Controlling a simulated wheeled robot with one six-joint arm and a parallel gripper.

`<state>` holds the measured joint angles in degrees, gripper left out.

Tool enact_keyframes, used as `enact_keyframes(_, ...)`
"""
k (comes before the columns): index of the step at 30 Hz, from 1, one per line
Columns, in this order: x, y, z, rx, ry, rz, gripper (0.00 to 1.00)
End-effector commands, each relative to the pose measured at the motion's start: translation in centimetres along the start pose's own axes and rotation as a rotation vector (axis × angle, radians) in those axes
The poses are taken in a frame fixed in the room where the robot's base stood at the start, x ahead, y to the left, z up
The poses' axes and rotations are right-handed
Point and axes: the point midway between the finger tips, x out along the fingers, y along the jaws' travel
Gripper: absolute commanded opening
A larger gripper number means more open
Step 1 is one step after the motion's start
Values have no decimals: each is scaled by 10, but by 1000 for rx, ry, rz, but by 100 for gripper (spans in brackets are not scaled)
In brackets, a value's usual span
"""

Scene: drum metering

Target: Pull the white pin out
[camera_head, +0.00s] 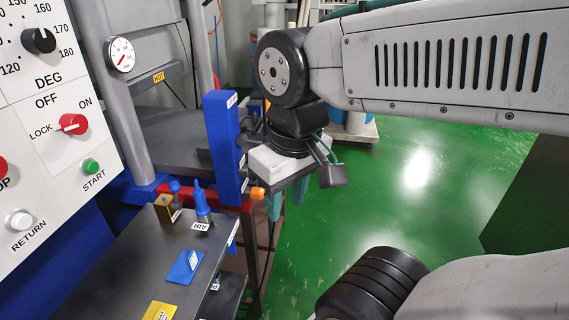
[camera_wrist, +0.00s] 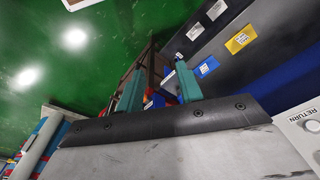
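I cannot make out a white pin for certain in either view. In the head view, my gripper (camera_head: 286,203) hangs with its teal fingers pointing down, to the right of a blue upright post (camera_head: 226,145). A small orange-tipped part (camera_head: 257,193) sticks out beside the post, close to the left finger. In the wrist view, my gripper (camera_wrist: 160,78) has its two teal fingers apart, with nothing visibly held between them. A dark frame edge and small red and blue parts show beyond the fingers.
A control panel (camera_head: 50,130) with knobs and buttons stands at left. The green floor (camera_head: 400,200) at right is open.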

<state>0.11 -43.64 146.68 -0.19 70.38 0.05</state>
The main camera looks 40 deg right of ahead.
Motion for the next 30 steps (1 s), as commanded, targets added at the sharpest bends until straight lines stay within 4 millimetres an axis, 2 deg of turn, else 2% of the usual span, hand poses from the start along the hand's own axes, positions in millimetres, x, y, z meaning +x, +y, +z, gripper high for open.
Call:
enact_keyframes(9,0,0,0,0,0,0,36)
enact_keyframes(11,0,0,0,1,-1,-1,50)
enact_keyframes(17,10,-8,-7,94,-88,-72,51)
enact_keyframes(23,34,-21,-33,390,-313,-306,51)
enact_keyframes(27,51,-21,-64,643,-460,-510,51)
enact_keyframes(30,64,-13,-90,828,-547,-666,51)
